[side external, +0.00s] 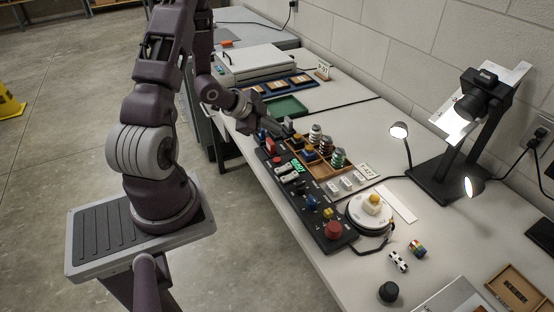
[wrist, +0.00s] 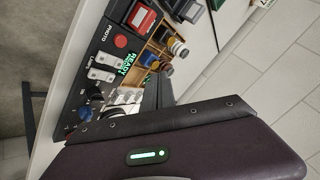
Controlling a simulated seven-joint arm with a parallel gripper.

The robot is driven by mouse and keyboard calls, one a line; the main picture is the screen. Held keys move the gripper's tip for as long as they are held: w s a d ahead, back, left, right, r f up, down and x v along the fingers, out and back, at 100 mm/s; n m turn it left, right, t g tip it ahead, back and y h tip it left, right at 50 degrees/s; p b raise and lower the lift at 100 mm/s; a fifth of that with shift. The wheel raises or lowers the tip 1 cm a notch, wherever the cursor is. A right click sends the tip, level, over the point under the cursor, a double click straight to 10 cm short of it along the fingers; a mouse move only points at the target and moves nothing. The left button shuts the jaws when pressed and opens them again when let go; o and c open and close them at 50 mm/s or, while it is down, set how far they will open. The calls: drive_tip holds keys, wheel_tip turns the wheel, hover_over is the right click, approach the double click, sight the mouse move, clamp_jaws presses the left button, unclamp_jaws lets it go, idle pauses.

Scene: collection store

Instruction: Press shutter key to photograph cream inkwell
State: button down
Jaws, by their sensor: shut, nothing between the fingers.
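The cream inkwell (side external: 372,203) with a yellowish top sits on a round white turntable (side external: 355,219) at the near end of the black control panel (side external: 318,218). The panel has a round red key (side external: 277,160) near its far end; in the wrist view this red key (wrist: 121,41) sits beside the printed word PHOTO. A green display (wrist: 127,64) beside it reads READY. My gripper (side external: 274,128) is shut and empty, above the far end of the panel. It appears apart from the red key; its fingertips are hard to make out.
A wooden tray (side external: 341,174) of several small bottles stands beside the panel, close to my gripper. A camera stand (side external: 440,180) with two lamps is at the right.

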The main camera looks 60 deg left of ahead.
sight(274, 160)
drive_tip(key=shift+f, duration=4.4)
drive_tip(key=shift+f, duration=0.1)
drive_tip(key=shift+f, duration=0.35)
drive_tip(key=shift+f, duration=0.4)
drive_tip(key=shift+r, duration=0.85)
